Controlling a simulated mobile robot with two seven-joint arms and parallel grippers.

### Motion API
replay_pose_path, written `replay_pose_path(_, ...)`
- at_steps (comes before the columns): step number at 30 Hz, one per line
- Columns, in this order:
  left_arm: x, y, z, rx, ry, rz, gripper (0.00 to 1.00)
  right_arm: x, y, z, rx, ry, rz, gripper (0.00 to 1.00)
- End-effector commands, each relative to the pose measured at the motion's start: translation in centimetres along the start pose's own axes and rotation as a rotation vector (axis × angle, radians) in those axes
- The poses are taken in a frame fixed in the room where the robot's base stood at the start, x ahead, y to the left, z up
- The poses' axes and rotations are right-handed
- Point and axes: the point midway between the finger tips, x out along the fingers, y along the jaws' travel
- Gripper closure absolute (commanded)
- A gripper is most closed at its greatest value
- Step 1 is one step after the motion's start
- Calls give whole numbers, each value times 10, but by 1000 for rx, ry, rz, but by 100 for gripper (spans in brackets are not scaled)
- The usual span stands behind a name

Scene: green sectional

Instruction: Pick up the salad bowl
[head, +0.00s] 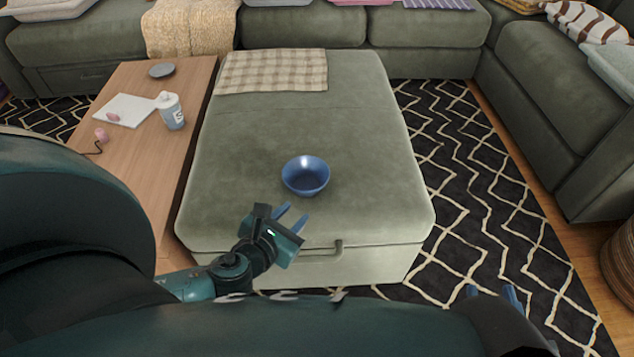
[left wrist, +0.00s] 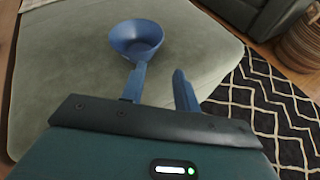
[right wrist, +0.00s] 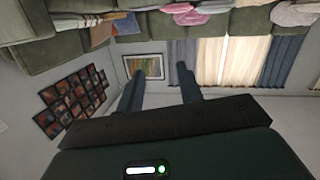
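The blue salad bowl (head: 306,176) sits upright and empty on the front part of the green ottoman (head: 250,140). My left gripper (head: 292,218) is open and empty, just in front of the bowl and near the ottoman's front edge. In the left wrist view the bowl (left wrist: 137,38) lies beyond the fingertips, ahead of the left finger, and looks apart from them. My right gripper (head: 491,292) shows only its fingertips at the bottom of the head view. In the right wrist view its fingers (right wrist: 183,75) are spread and empty, facing the room.
The ottoman around the bowl is clear. The sectional (head: 540,100) stands behind and right.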

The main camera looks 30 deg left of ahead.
Motion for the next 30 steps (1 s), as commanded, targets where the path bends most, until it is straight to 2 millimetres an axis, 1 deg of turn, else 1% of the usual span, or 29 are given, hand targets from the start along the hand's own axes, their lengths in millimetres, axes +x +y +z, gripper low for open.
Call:
replay_pose_path(1, 5, -1, -8, 88, -16, -8, 69, 1, -2, 6, -7, 10, -3, 64)
replay_pose_path(3, 7, -1, -8, 169, -31, -15, 69, 2, -3, 6, -14, 21, -4, 64)
replay_pose_path(6, 17, -1, -8, 213, -40, -16, 69, 3, -4, 6, -24, 40, -5, 64)
replay_pose_path(8, 28, -2, -7, 217, -42, -15, 69, 3, -4, 6, -30, 59, -6, 64)
replay_pose_path(12, 56, -2, -6, 212, -41, -15, 69, 4, -7, 6, -47, 112, -10, 64)
replay_pose_path(15, 72, -2, -6, 210, -40, -15, 69, 4, -9, 4, -57, 147, -13, 64)
replay_pose_path(18, 82, -3, -5, 210, -38, -16, 69, 4, -10, 3, -65, 171, -16, 64)
replay_pose_path(23, 92, -2, -5, 209, -38, -16, 69, 4, -12, 3, -72, 197, -20, 64)
replay_pose_path(30, 128, -1, -4, 207, -38, -16, 69, 4, -18, 3, -76, 277, -37, 64)
